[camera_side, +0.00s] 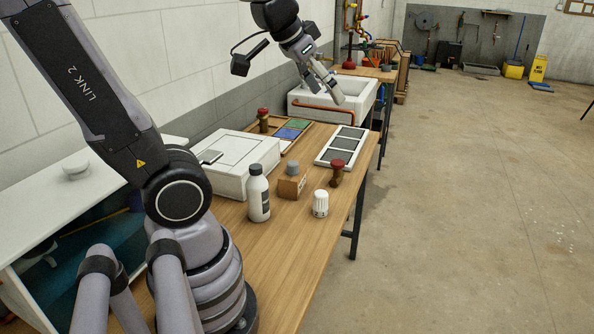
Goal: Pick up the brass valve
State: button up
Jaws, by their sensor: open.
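Two brass-brown pieces with dark red caps stand upright in the side view. One, a brass valve (337,177), stands near the table's right edge, by the near end of the bay tray. The other red-capped piece (263,121) stands farther back, by the left end of the coloured tray. I cannot tell which of them is meant. My gripper (325,88) is open and empty, held in the air above the far end of the table, in front of the white sink in the picture. It is apart from both pieces.
A white bottle (258,196), a cardboard box (292,186) with a grey cap on it, and a white knob (320,204) stand near the valve. A white-framed tray (323,154) has three dark bays. A white case (234,178) lies left.

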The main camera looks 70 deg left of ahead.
jog(key=w+a+f+n+t+y, duration=0.15)
jog(key=w+a, duration=0.25)
jog(key=w, duration=0.4)
jog(key=w+a+f+n, duration=0.15)
jog(key=w+a, duration=0.25)
jog(key=w, duration=0.4)
jog(key=n+t+y, duration=0.2)
jog(key=n+y, duration=0.2)
jog(key=y, duration=0.3)
send_over(335, 166)
jog(key=w+a, duration=0.1)
jog(key=w, duration=0.1)
jog(key=f, duration=2.7)
jog(key=shift+s+f, duration=0.15)
jog(key=shift+s, duration=0.1)
jog(key=f, duration=0.7)
jog(key=shift+a+f, duration=0.2)
jog(key=shift+f, duration=0.1)
jog(key=shift+x, duration=1.15)
jog(key=shift+w+a+r, duration=0.1)
jog(key=shift+w+a, duration=0.05)
jog(key=shift+w, duration=0.05)
jog(key=shift+c, duration=0.2)
